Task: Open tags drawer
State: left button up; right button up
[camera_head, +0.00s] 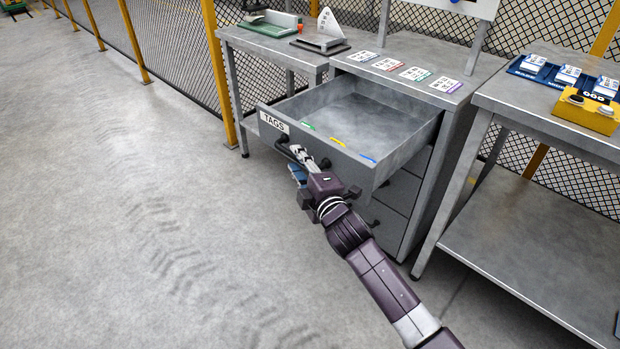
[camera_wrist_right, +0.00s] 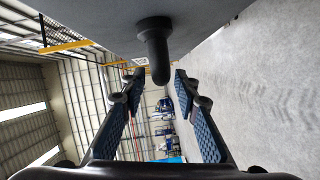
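The tags drawer (camera_head: 345,158), a grey drawer labelled TAGS, is pulled well out of the metal bench and looks empty apart from green, yellow and blue marks along its inner front. Its black handle (camera_head: 284,147) is on the front face, partly hidden by my right gripper (camera_head: 297,164). In the right wrist view, the handle (camera_wrist_right: 155,48) projects between the spread fingers of my right gripper (camera_wrist_right: 157,78). Gaps show on both sides of the handle, so the fingers are open and not clamped on it. My left gripper is out of view.
More closed drawers (camera_head: 398,190) sit below. Several cards (camera_head: 404,73) lie on the bench top. A second table (camera_head: 545,118) with a yellow button box (camera_head: 588,112) stands at right. A mesh fence (camera_head: 170,50) runs behind at left. The floor (camera_head: 130,200) at left is clear.

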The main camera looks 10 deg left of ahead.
jog(key=v, duration=0.9)
